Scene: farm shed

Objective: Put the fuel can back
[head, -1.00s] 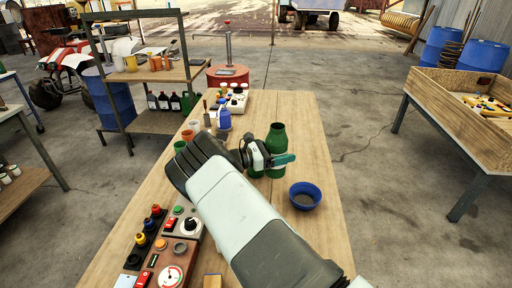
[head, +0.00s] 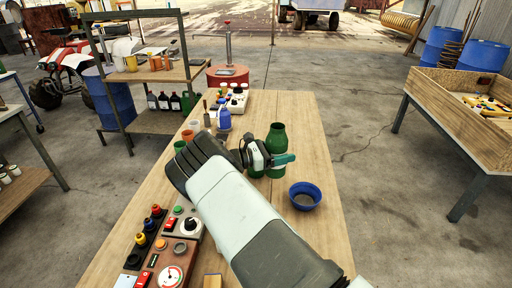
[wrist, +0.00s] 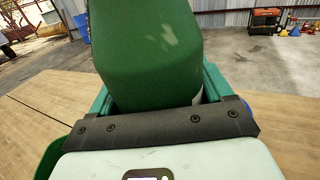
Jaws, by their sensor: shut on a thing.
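A green can (head: 277,135) with a narrowed neck stands upright over the wooden table in the head view. My gripper (head: 281,161), with teal fingers, is shut around its body. In the wrist view the can (wrist: 150,50) fills the top middle, with one finger (wrist: 100,102) on its left side and the other (wrist: 211,84) on its right. I cannot tell whether its base touches the table, and no label shows that it is the fuel can. Part of it is hidden behind my gripper.
A blue bowl (head: 304,195) sits just right of the can. Control boxes (head: 171,262) with knobs and a gauge lie at the near left. Cups (head: 188,135), a blue bottle (head: 224,118) and a red drum (head: 228,76) are farther back. The table's right strip (head: 318,135) is clear.

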